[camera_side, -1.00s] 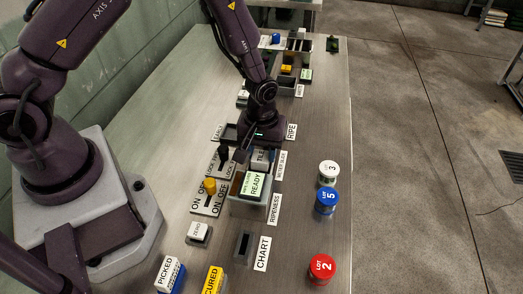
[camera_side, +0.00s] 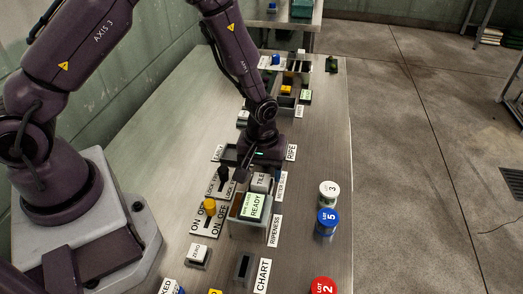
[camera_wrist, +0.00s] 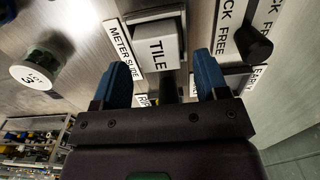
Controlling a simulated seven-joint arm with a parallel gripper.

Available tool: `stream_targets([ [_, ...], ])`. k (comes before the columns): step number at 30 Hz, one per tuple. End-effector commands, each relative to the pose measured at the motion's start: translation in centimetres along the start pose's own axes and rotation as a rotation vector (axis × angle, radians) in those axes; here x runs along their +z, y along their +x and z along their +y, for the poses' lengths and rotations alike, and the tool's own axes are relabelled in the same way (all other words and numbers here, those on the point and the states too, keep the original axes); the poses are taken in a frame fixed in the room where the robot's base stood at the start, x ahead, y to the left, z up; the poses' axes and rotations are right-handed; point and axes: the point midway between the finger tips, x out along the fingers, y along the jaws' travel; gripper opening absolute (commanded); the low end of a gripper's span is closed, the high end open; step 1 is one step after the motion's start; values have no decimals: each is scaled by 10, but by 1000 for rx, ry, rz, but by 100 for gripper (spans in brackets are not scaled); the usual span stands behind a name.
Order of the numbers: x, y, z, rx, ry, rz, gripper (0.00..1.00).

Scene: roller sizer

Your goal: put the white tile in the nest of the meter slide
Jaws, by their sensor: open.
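The white tile (camera_wrist: 157,45), a block marked TILE, sits in the grey nest of the meter slide (camera_wrist: 153,14), beside the METER SLIDE label. I cannot tell whether it is seated flat. In the side view the tile (camera_side: 261,181) stands behind the READY box, partly hidden. My gripper (camera_wrist: 161,60) is open, its two blue fingers apart on either side of the tile's near end, with no visible contact. In the side view my gripper (camera_side: 250,168) is low over the bench by the tile, its fingers partly hidden.
The READY display box (camera_side: 253,207) stands close in front of the tile. A lock lever (camera_side: 223,180) and a yellow-knobbed switch (camera_side: 210,208) are to the left. White, blue (camera_side: 326,222) and red (camera_side: 322,288) lot cans stand right. The bench's right strip is mostly clear.

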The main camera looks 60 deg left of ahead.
Motion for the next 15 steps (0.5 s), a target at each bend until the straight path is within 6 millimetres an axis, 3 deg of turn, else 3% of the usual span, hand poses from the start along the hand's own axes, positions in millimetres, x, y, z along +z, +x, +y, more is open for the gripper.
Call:
stream_targets([
  [9,0,-69,1,5,1,4,67],
  [15,0,-100,0,3,0,2,67],
])
